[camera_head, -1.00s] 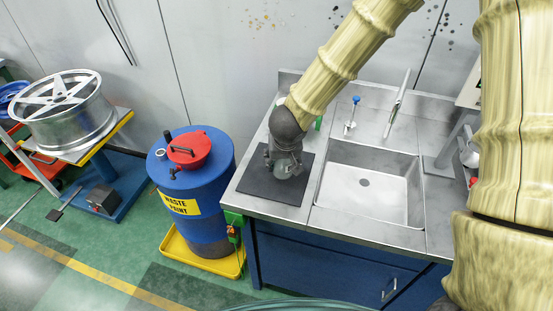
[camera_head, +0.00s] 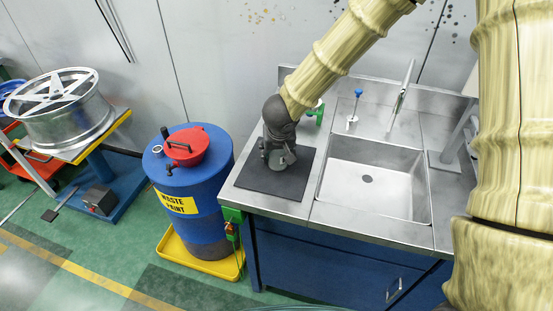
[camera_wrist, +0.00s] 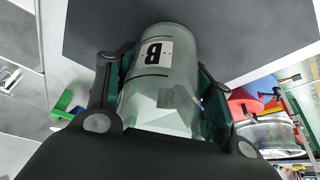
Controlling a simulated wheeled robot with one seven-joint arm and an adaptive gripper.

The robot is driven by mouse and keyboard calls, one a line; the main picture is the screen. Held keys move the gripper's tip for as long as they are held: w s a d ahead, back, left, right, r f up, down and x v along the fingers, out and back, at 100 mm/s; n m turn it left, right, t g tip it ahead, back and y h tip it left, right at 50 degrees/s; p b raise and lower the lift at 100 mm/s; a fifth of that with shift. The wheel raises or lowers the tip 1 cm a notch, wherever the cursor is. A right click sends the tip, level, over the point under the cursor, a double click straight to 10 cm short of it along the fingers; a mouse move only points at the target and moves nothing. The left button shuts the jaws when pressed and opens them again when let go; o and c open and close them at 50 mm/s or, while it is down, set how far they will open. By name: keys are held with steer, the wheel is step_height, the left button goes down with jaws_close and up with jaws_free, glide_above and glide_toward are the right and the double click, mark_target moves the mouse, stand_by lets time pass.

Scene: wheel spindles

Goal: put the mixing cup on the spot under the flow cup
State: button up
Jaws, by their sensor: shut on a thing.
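The mixing cup (camera_wrist: 172,92) is a pale grey-green translucent cup with a white label marked "B", seen in the wrist view. My gripper (camera_wrist: 163,66) is shut on it, with one finger along each side. In the head view my gripper (camera_head: 278,158) is over the dark mat (camera_head: 272,184) on the left of the steel counter. The cup is not clearly seen there, and I cannot tell whether it touches the mat. I cannot make out the flow cup. A grey stand (camera_head: 457,140) at the right is partly hidden by my arm.
A sink (camera_head: 372,180) lies right of the mat. A blue-topped bottle (camera_head: 354,110) and a tap (camera_head: 401,98) stand behind it. A green object (camera_head: 317,110) is behind my arm. A blue waste-paint drum (camera_head: 187,195) stands left of the counter.

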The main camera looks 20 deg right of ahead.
steer(key=shift+f, duration=0.15)
steer(key=o, duration=1.2)
steer(key=shift+c, duration=0.2)
